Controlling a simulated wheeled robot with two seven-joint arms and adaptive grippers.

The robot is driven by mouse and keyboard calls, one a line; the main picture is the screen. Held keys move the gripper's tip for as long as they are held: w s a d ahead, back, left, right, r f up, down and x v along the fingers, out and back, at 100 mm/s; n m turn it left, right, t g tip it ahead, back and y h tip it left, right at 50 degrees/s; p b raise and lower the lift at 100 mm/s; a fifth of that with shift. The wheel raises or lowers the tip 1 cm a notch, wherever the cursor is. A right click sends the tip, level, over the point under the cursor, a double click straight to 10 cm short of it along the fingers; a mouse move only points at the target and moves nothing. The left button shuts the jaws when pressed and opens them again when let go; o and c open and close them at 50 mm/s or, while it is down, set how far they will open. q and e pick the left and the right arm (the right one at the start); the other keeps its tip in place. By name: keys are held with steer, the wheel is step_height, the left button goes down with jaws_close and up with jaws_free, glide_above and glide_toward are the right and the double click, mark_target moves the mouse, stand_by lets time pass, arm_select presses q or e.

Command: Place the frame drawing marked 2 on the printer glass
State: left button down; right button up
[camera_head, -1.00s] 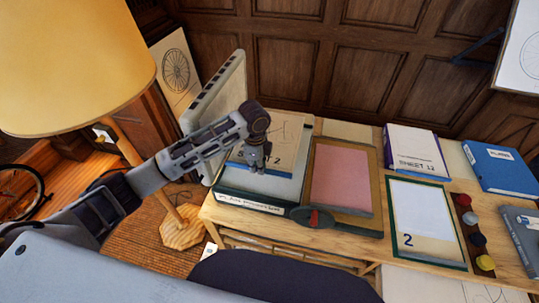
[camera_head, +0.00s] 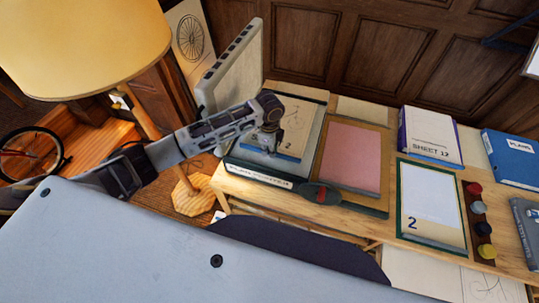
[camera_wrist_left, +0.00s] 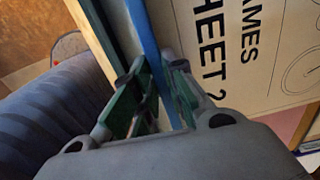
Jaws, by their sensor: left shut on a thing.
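The frame drawing, a cream sheet with a blue edge strip (camera_head: 289,157), is over the glass bed of the plan printer (camera_head: 268,172), whose grey lid (camera_head: 232,72) stands open. I cannot tell whether the sheet touches the glass. My arm hides part of the printer. My right gripper is not in view.
Right of the printer lie a pink board (camera_head: 352,157), a green-edged board marked 2 (camera_head: 437,241), a "Sheet 12" drawing (camera_head: 431,135) and a blue plans binder (camera_head: 510,160). A lamp (camera_head: 85,45) stands left. A dark blue seat (camera_head: 300,247) is in front.

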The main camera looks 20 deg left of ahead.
arm_select(q)
steer(key=shift+f+p, duration=0.3)
steer(key=shift+f, duration=1.55)
steer(key=c, duration=1.5)
jaws_free()
steer(key=shift+o, duration=0.2)
steer(key=shift+r, duration=0.1)
